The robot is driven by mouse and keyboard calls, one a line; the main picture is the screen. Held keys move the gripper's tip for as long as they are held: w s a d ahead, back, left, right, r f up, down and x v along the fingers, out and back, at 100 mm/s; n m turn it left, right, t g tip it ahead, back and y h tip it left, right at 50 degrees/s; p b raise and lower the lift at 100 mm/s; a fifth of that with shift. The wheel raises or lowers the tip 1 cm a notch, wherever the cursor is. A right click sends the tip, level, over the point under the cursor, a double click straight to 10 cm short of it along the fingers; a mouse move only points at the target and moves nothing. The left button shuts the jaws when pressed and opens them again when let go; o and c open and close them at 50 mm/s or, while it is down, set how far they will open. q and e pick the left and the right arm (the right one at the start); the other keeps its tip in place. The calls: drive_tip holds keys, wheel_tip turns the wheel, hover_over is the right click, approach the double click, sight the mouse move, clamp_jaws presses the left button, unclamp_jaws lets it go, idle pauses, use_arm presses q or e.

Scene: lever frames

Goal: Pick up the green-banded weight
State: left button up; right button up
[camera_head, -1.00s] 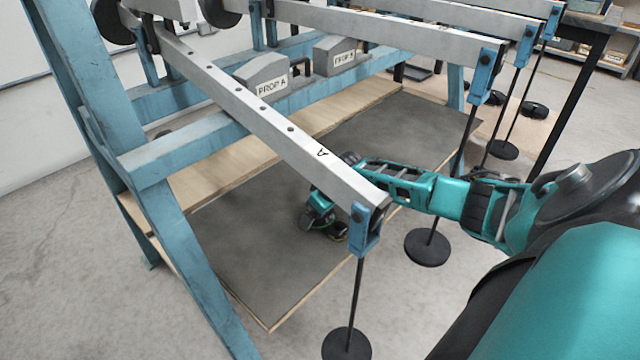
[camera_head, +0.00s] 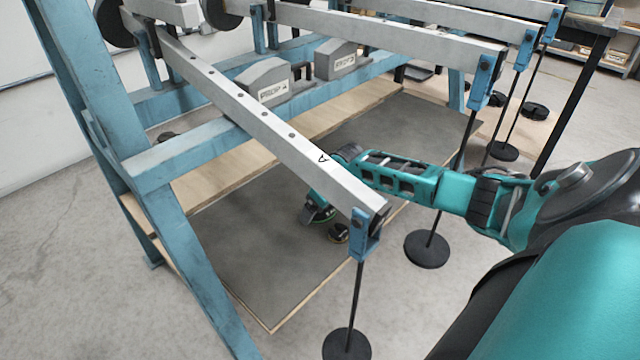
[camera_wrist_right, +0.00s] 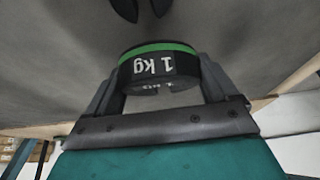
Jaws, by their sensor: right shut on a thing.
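The green-banded weight (camera_wrist_right: 158,64) is a dark disc marked "1 kg" with a green stripe around its rim. In the right wrist view it sits between the two fingers of my right gripper (camera_wrist_right: 157,80), which is shut on it. In the head view my right gripper (camera_head: 318,212) is low over the grey board, behind the near beam, and the weight is mostly hidden there, with only a thin green edge showing. Whether the weight is clear of the board cannot be told. My left gripper is not in view.
Two grey prop blocks (camera_head: 265,82) (camera_head: 335,58) stand behind. More beams and hangers are at right.

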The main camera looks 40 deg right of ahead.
use_arm(q)
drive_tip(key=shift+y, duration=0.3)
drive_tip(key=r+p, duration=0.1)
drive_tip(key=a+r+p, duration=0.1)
drive_tip(key=p, duration=0.1)
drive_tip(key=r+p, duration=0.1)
drive_tip(key=p, duration=0.1)
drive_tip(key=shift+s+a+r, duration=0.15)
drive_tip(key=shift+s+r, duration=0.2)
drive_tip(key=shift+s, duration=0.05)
use_arm(e)
wheel_tip(320, 180, up, 18)
drive_tip(key=shift+f, duration=0.2)
